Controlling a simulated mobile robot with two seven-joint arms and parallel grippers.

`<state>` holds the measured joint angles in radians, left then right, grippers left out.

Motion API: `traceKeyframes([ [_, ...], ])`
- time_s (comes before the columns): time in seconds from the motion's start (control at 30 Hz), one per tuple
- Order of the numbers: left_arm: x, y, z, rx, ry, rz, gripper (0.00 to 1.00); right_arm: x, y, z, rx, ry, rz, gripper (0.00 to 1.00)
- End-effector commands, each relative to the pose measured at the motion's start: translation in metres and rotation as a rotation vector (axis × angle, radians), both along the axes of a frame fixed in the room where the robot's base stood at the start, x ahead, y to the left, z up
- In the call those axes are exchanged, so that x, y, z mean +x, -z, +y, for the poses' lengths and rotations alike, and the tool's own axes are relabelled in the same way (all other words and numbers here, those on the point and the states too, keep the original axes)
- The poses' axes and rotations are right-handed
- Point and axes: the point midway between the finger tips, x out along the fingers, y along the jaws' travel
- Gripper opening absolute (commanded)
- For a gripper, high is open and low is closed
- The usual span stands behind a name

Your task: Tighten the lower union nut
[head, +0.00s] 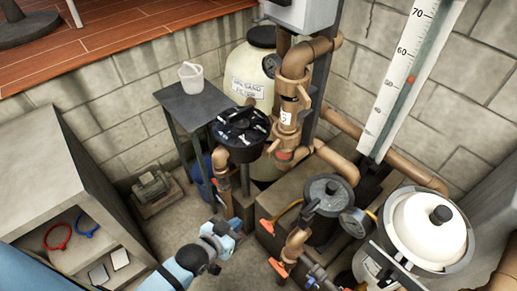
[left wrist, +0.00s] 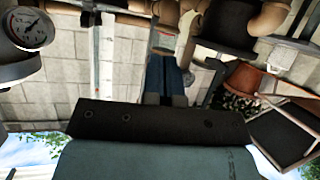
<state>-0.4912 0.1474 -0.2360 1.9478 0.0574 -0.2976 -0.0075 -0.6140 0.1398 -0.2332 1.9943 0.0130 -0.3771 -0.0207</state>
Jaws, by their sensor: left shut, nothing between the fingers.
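My left gripper (head: 232,226) comes in from the bottom left in the head view, low over the floor. Its fingers are shut and empty, just right of and below the brown pipe (head: 222,170) under the black valve head (head: 240,138). In the left wrist view my left gripper (left wrist: 165,80) points toward brown pipework (left wrist: 192,20) and appears apart from it. Brown pipe fittings (head: 296,68) rise behind the valve head, and a lower pipe with orange handles (head: 293,243) stands to the right. I cannot tell which fitting is the lower union nut. My right gripper does not show.
A sand filter tank (head: 248,72) stands at the back. A dark pump lid (head: 328,188), a gauge (head: 354,222) and a white-domed unit (head: 436,222) crowd the right. A grey shelf unit (head: 40,150) is at left.

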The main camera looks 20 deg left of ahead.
Motion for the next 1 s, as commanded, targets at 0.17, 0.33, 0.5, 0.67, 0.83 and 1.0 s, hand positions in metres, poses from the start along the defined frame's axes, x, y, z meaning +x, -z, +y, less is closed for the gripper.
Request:
traceKeyframes([
  [0.17, -0.007, 0.013, 0.002, -0.014, 0.044, 0.149, 0.0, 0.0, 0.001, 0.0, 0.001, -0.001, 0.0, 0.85],
  [0.33, 0.017, 0.009, 0.005, -0.053, 0.086, 0.233, 0.0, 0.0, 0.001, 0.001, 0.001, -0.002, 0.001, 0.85],
  [0.5, 0.048, -0.002, 0.009, -0.086, 0.126, 0.295, 0.0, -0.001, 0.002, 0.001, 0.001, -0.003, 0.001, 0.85],
  [0.67, 0.088, -0.024, 0.02, -0.113, 0.174, 0.368, 0.0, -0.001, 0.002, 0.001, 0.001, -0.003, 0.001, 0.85],
  [0.83, 0.143, -0.072, 0.046, -0.132, 0.24, 0.499, 0.0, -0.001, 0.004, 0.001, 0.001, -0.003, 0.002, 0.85],
  [1.0, 0.178, -0.13, 0.076, -0.138, 0.286, 0.632, 0.0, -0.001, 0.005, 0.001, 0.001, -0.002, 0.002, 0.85],
])
